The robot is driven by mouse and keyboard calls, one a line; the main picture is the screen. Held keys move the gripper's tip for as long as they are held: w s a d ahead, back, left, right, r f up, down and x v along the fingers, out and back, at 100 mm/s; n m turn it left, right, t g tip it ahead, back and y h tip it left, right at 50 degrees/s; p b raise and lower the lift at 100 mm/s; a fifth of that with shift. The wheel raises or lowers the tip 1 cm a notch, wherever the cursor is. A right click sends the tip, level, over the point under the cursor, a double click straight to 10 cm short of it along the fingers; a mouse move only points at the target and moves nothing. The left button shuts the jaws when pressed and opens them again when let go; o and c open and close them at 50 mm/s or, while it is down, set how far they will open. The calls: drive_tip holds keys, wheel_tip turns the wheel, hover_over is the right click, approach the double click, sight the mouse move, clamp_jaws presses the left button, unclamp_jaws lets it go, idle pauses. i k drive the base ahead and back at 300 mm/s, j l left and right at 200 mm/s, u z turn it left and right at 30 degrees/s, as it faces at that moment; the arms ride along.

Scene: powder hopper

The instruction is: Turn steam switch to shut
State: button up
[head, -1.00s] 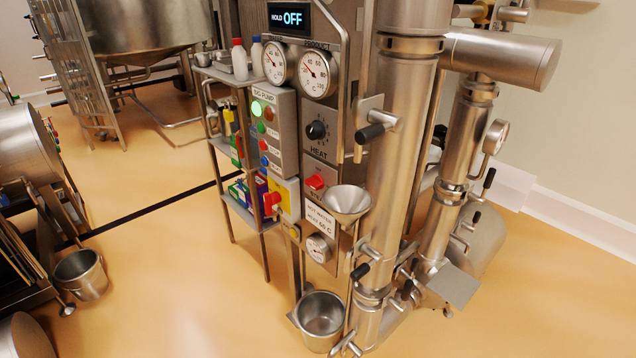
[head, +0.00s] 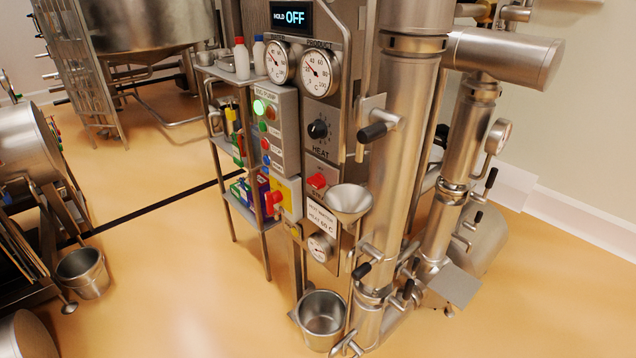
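The steam switch (head: 317,181) is a red knob on a grey plate, below the black HEAT dial (head: 318,129) on the panel's front. Its label reads partly as "STE..." and is partly hidden by the steel funnel (head: 350,201) just right of it. The knob looks turned sideways, but I cannot read its marked position. A second red switch (head: 273,202) sits on a yellow plate at the panel's left side. My gripper is not in view.
A tall steel pipe (head: 399,150) with black-handled valves stands close right of the panel. A black lever (head: 372,132) juts out above the funnel. A steel bucket (head: 322,315) stands below. The floor (head: 170,290) in front is clear at left.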

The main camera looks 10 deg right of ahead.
sight(317, 181)
drive_tip(key=i+j+u, duration=0.25)
drive_tip(key=i, duration=0.2)
drive_tip(key=i+j+u, duration=0.25)
drive_tip(key=i, duration=0.2)
